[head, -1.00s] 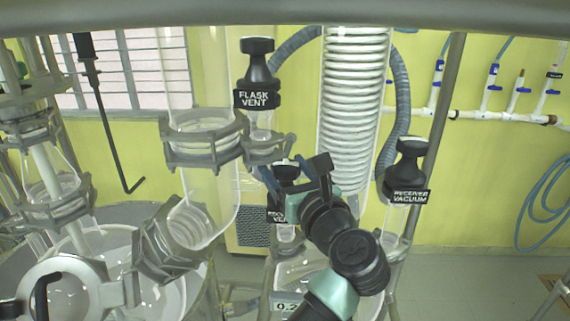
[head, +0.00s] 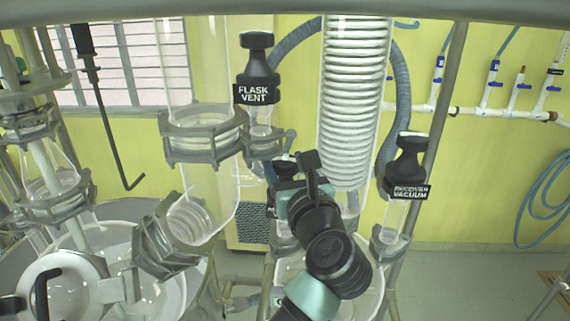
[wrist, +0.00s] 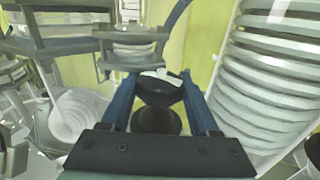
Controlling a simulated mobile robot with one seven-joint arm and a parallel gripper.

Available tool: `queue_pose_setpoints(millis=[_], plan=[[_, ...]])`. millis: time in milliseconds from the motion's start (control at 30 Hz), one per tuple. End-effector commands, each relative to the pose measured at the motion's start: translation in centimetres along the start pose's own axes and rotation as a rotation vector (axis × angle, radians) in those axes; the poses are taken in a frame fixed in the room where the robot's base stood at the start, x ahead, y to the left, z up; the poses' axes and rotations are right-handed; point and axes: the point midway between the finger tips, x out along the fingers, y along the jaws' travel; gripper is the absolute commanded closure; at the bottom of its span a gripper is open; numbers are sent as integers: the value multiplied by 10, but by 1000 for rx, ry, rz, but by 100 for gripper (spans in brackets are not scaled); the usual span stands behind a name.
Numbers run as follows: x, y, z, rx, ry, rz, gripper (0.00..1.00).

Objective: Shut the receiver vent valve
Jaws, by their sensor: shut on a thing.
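The receiver vent valve is mostly hidden behind my arm in the head view; only part of its black knob (head: 284,166) shows. In the wrist view its round black knob (wrist: 158,90) sits between my two blue fingers. My gripper (wrist: 160,92) is shut on this knob, one finger on each side. In the head view my gripper (head: 275,180) is at the valve, below and right of the flask vent valve, and the arm covers the label.
The flask vent valve (head: 257,75) stands up and left of my gripper. The receiver vacuum valve (head: 408,165) stands to the right. The glass coil condenser (head: 354,100) rises close behind. Metal clamps (head: 200,137) and glass necks crowd the left side.

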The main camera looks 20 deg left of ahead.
Motion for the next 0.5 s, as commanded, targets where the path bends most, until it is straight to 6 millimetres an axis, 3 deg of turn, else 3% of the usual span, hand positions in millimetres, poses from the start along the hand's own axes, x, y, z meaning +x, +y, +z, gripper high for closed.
queue_pose_setpoints(millis=[500], plan=[[1, 2, -1, 7, -4, -447, 94]])
